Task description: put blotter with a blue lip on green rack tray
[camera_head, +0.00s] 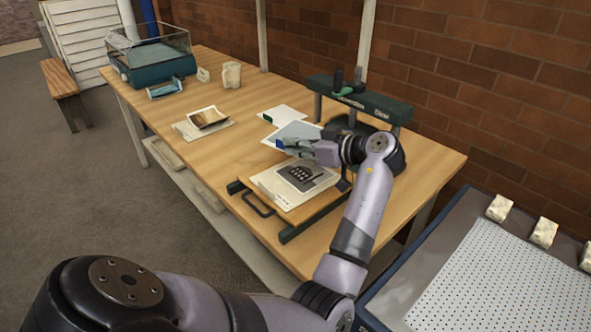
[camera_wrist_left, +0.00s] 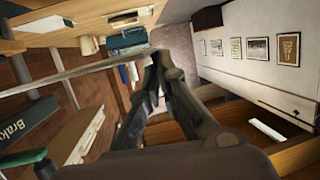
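My left gripper (camera_head: 284,146) is above the wooden table, near the press. Its fingers are closed together in the left wrist view (camera_wrist_left: 153,78). They pinch the blotter, a pale sheet (camera_head: 299,131) with a blue lip (camera_head: 279,143); it shows nearly edge-on in the left wrist view (camera_wrist_left: 95,68). Part of the sheet is hidden behind the gripper. I cannot tell for sure which thing is the green rack tray; a teal-green based case (camera_head: 158,68) with a clear cover stands at the far left end. My right gripper is not in view.
A dark green press (camera_head: 362,103) stands behind the gripper. In front lies a wooden board with a handle (camera_head: 258,205), bearing papers (camera_head: 318,186). A white sheet with a green edge (camera_head: 283,115), an open booklet (camera_head: 207,118) and a small blue tray (camera_head: 164,89) lie on the table.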

